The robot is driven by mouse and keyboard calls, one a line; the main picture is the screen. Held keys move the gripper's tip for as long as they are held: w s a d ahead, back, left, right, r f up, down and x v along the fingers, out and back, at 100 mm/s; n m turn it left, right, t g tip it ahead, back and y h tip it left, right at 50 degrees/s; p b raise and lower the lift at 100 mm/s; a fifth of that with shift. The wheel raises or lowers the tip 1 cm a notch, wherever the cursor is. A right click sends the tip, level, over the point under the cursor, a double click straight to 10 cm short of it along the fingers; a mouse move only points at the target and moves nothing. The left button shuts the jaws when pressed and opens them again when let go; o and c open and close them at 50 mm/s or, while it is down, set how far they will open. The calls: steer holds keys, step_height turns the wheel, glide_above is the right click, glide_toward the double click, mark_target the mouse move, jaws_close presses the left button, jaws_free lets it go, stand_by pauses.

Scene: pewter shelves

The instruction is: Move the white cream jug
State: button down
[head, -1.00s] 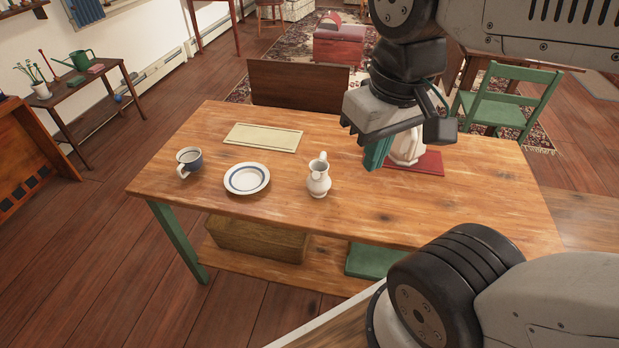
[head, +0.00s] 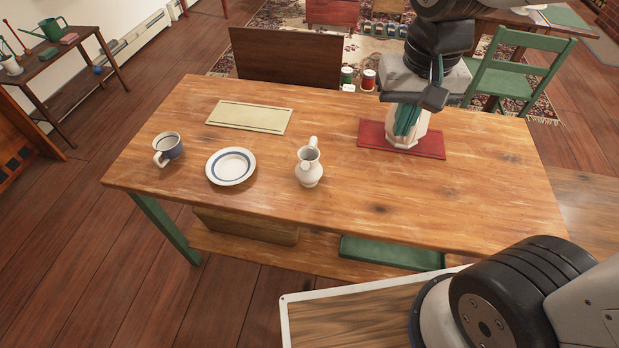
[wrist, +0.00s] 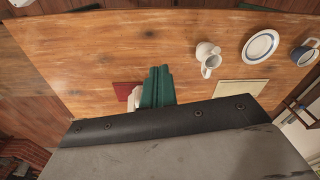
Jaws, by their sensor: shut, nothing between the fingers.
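The white cream jug (head: 309,170) stands upright on the wooden table (head: 385,208), right of the plate; it also shows in the wrist view (wrist: 207,56). My gripper (head: 405,130) is shut and empty, its green fingers pointing down at the right of the table. It is to the right of and behind the jug, apart from it. In the head view the fingers overlap a white faceted vessel (head: 413,137) on a red mat (head: 432,146); I cannot tell whether they touch it. In the wrist view the fingers (wrist: 158,75) hide most of that vessel.
A white plate (head: 231,166) with a blue ring and a blue-and-white mug (head: 168,148) stand left of the jug. A cream mat (head: 250,116) lies bare behind them. A dark chair (head: 287,58) stands behind the table, a green chair (head: 512,70) at back right. The table's front right is clear.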

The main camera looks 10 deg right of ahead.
steer(key=w+a+f+m, duration=0.1)
steer(key=w+a+f, duration=0.2)
steer(key=a+f, duration=0.55)
steer(key=w+a+f+m, duration=0.2)
steer(key=w+a+f, duration=0.2)
steer(key=a+f, duration=0.45)
steer(key=shift+g, duration=0.4)
steer(key=f, duration=0.6)
steer(key=d+f, duration=0.1)
steer(key=f, duration=0.3)
steer(key=shift+s+f, duration=0.1)
steer(key=shift+w+d, duration=0.2)
steer(key=shift+w, duration=0.4)
steer(key=shift+w+d, duration=0.15)
steer(key=shift+w, duration=0.45)
steer(key=shift+w+d, duration=0.25)
steer(key=shift+w, duration=0.5)
steer(key=w+d, duration=0.2)
steer(key=w, duration=0.4)
steer(key=w+d, duration=0.3)
steer(key=w, duration=0.4)
steer(key=w+d, duration=0.2)
steer(key=w, duration=0.5)
steer(key=shift+d, duration=0.15)
